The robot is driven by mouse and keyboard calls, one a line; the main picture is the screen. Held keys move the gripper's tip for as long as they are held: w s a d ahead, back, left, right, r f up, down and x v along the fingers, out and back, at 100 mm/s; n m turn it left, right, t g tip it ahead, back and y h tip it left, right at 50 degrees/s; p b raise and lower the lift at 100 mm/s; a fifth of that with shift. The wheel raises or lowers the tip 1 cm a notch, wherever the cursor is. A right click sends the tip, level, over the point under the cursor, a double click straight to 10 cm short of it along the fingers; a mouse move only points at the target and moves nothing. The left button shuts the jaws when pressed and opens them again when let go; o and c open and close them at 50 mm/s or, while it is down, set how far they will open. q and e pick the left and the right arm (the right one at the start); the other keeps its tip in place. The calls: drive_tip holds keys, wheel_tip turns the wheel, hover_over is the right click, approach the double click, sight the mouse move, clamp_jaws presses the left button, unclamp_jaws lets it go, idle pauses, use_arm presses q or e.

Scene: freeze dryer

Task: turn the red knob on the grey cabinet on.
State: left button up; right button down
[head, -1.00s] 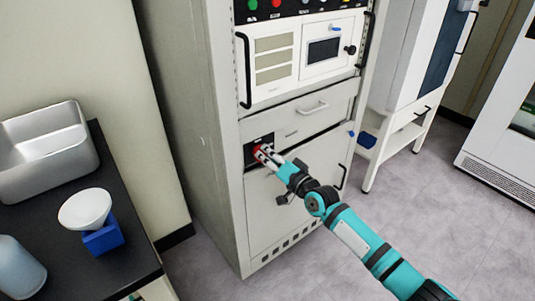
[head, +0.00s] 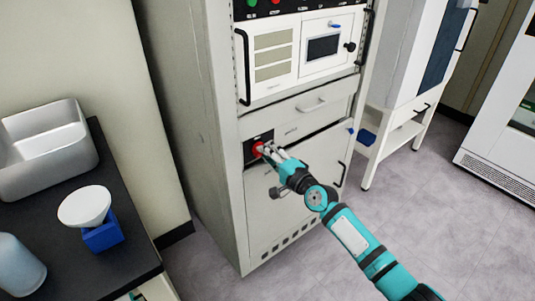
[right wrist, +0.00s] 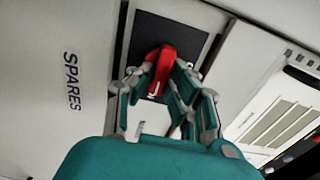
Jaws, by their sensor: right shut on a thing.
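The red knob (head: 257,149) sits on a black plate (head: 250,157) on the front of the grey cabinet (head: 286,215). In the right wrist view the knob (right wrist: 163,60) shows its raised red grip, set on the black plate (right wrist: 188,36). My right gripper (head: 266,151) is at the knob, with its fingers on either side of the red grip and shut on it. The fingers show on both sides of the knob in the right wrist view (right wrist: 155,80). The knob's markings are too small to read. My left gripper is not in view.
A drawer with a white handle (head: 311,105) and an instrument panel (head: 300,50) are above the knob. Black handles stick out from the cabinet. A dark counter (head: 112,258) with a metal basin (head: 50,125) stands at left.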

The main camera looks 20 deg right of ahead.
drive_tip(key=shift+f, duration=0.1)
idle(0.3)
drive_tip(key=c, duration=1.3)
unclamp_jaws()
drive_tip(key=v, duration=1.2)
